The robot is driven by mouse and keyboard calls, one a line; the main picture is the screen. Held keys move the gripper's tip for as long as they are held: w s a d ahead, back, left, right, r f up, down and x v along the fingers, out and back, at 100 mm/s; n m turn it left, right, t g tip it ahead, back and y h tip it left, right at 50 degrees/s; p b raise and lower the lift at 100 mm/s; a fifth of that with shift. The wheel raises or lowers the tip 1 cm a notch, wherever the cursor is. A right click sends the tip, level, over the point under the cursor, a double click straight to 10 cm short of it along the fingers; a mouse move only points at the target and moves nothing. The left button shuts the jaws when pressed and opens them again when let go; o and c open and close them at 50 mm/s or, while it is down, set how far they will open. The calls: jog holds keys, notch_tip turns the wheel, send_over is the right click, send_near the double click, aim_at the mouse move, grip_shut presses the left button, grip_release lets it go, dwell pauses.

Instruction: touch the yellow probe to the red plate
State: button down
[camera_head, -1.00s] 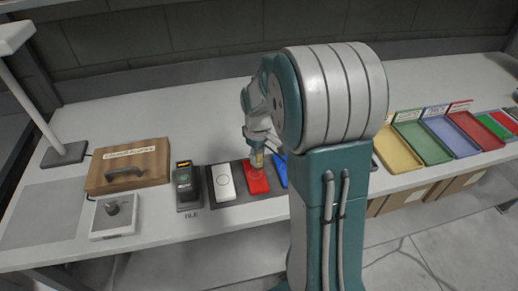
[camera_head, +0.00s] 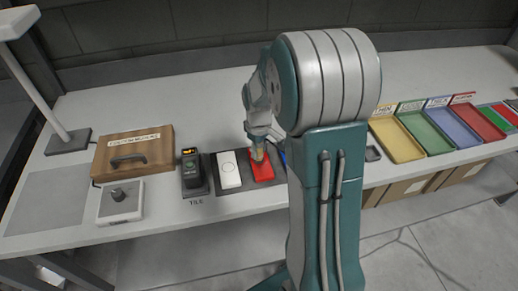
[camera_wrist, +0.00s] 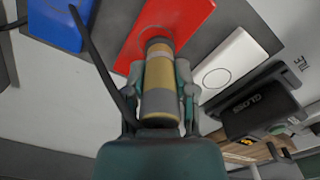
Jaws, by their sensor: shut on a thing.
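The yellow probe (camera_wrist: 158,98), a yellow and grey cylinder, is held between the fingers of my gripper (camera_wrist: 159,82), which is shut on it. The red plate (camera_wrist: 185,18) lies beyond the probe tip, and the tip overlaps it in the wrist view. In the head view the red plate (camera_head: 264,171) lies on a dark strip, with my gripper (camera_head: 257,148) and the probe just over its upper left part. The tip hides the spot beneath it, so I cannot tell whether it touches.
A white plate (camera_head: 228,170) and a black GLOSS meter (camera_head: 192,170) stand left of the red plate. A blue plate (camera_wrist: 60,22) lies on its other side. A wooden case (camera_head: 133,151) and a knob box (camera_head: 121,202) are further left. Coloured trays (camera_head: 397,141) stand at right.

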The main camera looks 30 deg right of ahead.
jog(key=shift+d+f, duration=0.25)
jog(key=shift+d, duration=0.15)
jog(key=shift+a+f, duration=0.15)
jog(key=shift+a, duration=0.1)
jog(key=shift+d, duration=0.15)
dwell(0.4)
jog(key=shift+r, duration=3.45)
